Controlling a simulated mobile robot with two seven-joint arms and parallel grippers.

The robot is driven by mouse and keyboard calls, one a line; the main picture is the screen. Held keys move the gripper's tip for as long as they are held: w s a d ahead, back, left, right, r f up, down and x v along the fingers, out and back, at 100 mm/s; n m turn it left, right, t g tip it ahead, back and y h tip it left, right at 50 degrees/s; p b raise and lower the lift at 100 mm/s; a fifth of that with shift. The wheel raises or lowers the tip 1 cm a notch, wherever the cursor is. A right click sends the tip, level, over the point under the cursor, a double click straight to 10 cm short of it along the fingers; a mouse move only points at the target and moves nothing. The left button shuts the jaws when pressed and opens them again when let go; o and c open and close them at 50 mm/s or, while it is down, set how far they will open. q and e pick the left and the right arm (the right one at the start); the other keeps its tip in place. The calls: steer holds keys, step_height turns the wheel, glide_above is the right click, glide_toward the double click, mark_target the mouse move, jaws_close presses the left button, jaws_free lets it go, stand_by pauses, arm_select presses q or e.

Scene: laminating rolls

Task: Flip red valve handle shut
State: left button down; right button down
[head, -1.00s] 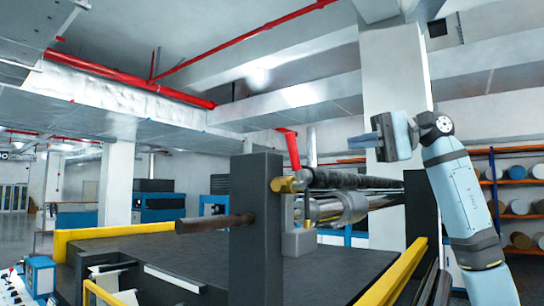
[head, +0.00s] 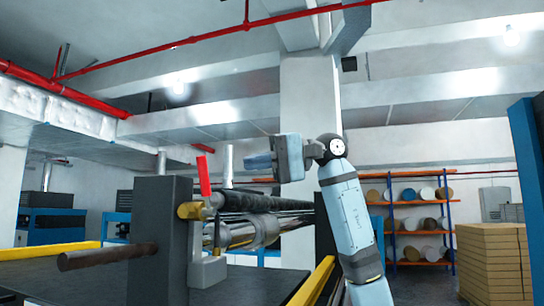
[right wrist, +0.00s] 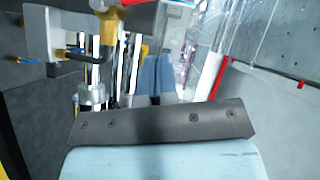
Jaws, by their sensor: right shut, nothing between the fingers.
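The red valve handle (head: 204,176) stands nearly upright above a brass valve body (head: 191,211), beside the dark machine post in the head view. My right gripper (head: 250,162) is shut and empty. It points left toward the handle from the right, in the picture at about the handle's height, with a visible gap between them. In the right wrist view my shut blue-grey fingers (right wrist: 154,76) show in the middle. The brass valve (right wrist: 106,24) is at the upper left there, with part of the red handle (right wrist: 134,3) cut off by the top edge. My left gripper is out of view.
The dark post (head: 160,240) carries a brown rod (head: 105,257) sticking out left. Dark and metal rollers (head: 262,204) run right behind the valve. Yellow rails (head: 312,282) edge the machine. Shelves of rolls (head: 412,195) and stacked cartons (head: 495,262) stand at the right.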

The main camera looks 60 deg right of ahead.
mark_target(205, 183)
steer(key=w+a+f+p, duration=0.1)
steer(key=w+a+f, duration=0.1)
steer(key=a, duration=0.4)
steer(key=shift+a, duration=0.3)
steer(key=shift+w, duration=0.15)
steer(key=shift+d, duration=0.15)
